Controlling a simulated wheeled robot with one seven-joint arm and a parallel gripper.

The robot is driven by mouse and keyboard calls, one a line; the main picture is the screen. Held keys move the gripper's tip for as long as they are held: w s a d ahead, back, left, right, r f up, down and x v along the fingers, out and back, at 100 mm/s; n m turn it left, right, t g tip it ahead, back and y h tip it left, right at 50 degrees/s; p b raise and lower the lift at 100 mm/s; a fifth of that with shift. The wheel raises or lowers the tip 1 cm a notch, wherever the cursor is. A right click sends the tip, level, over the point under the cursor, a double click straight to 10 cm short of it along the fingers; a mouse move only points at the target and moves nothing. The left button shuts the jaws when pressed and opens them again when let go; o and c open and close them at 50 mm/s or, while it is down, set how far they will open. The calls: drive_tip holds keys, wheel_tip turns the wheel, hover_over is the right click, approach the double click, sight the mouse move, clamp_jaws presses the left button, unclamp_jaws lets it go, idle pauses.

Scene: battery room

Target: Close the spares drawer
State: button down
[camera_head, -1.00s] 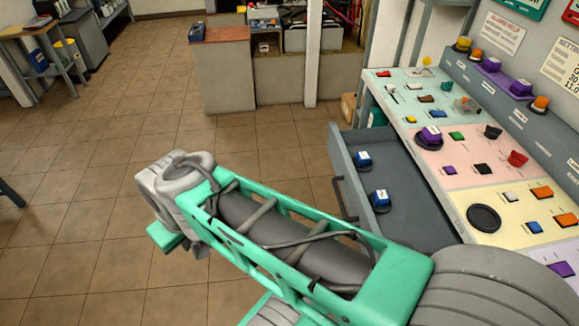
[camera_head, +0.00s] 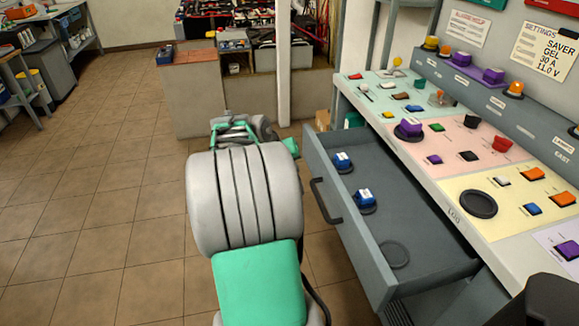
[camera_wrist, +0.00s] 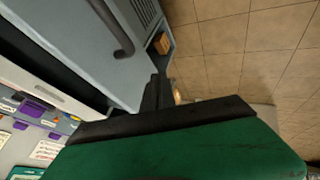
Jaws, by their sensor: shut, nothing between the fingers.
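The spares drawer (camera_head: 345,210) is pulled out from under the bench on the right in the head view. Its dark bar handle (camera_head: 325,201) is on the grey front. The grey drawer front (camera_wrist: 85,60) and handle (camera_wrist: 117,30) also show in the wrist view, upper left. My gripper (camera_wrist: 158,92) is shut and empty, its dark fingers close beside the drawer front; contact cannot be told.
A white post (camera_head: 283,70) and a low cabinet (camera_head: 194,100) stand at the back. Tiled floor (camera_head: 100,200) is clear to the left of the drawer.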

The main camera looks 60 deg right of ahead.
sight(315, 174)
drive_tip(key=shift+s+d+f, duration=0.5)
drive_tip(key=shift+d+f, duration=0.1)
drive_tip(key=shift+d, duration=0.3)
drive_tip(key=shift+s+d+f, duration=0.55)
drive_tip(key=shift+d, duration=0.4)
drive_tip(key=shift+s+d+f, duration=0.5)
drive_tip(key=shift+d+f, duration=0.1)
drive_tip(key=shift+d, duration=0.3)
